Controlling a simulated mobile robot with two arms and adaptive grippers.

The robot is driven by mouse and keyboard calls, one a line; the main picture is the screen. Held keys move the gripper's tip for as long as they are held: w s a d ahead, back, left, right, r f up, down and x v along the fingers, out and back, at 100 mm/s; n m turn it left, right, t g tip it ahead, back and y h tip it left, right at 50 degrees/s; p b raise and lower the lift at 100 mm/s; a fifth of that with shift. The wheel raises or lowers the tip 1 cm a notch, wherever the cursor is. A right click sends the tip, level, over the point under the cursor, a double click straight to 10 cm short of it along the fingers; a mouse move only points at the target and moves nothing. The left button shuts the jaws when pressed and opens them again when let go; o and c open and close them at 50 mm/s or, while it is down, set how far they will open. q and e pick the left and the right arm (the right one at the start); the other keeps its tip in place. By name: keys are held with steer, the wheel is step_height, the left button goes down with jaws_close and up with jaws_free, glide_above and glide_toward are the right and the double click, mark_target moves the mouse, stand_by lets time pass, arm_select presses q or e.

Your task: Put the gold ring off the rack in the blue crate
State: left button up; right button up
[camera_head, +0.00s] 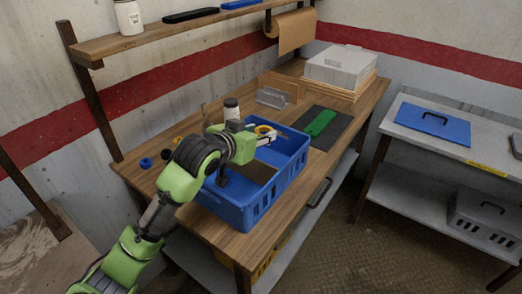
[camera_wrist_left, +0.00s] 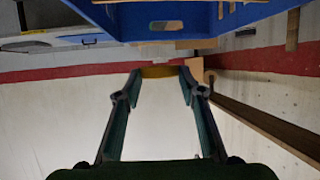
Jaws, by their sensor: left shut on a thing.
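The gold ring (camera_head: 263,130) is held at the tips of my left gripper (camera_head: 266,138), above the far part of the blue crate. In the left wrist view the ring (camera_wrist_left: 160,71) spans the gap between the two fingertips (camera_wrist_left: 160,75). The blue crate (camera_head: 263,203) stands on the wooden bench near its front edge, and its wall also shows at the top of the left wrist view (camera_wrist_left: 120,18). My left arm hides part of the crate's left side. The rack cannot be made out clearly behind the arm. My right gripper is not in view.
On the wooden bench (camera_head: 322,180), a blue ring (camera_head: 145,163) and other small items lie left of my arm. A shelf (camera_head: 150,38) hangs above.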

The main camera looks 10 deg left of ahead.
mark_target(264, 130)
arm_select(q)
steer(key=w+f, duration=0.1)
steer(key=w, duration=0.1)
steer(key=w+f, duration=0.1)
steer(key=w, duration=0.2)
steer(key=shift+w+f+p, duration=0.3)
steer(key=shift+f+p, duration=0.05)
steer(key=shift+f, duration=0.05)
steer(key=w+f, duration=0.1)
steer(key=f, duration=0.1)
steer(key=w+f+p, duration=0.1)
steer(key=w+f, duration=0.1)
steer(key=f, duration=0.1)
steer(key=w+f, duration=0.1)
steer(key=f, duration=0.2)
steer(key=shift+w+f, duration=0.15)
steer(key=shift+w, duration=0.05)
steer(key=shift+f, duration=0.1)
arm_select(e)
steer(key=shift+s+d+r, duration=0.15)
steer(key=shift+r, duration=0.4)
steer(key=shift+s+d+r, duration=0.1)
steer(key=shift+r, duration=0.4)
arm_select(q)
steer(key=shift+f, duration=0.1)
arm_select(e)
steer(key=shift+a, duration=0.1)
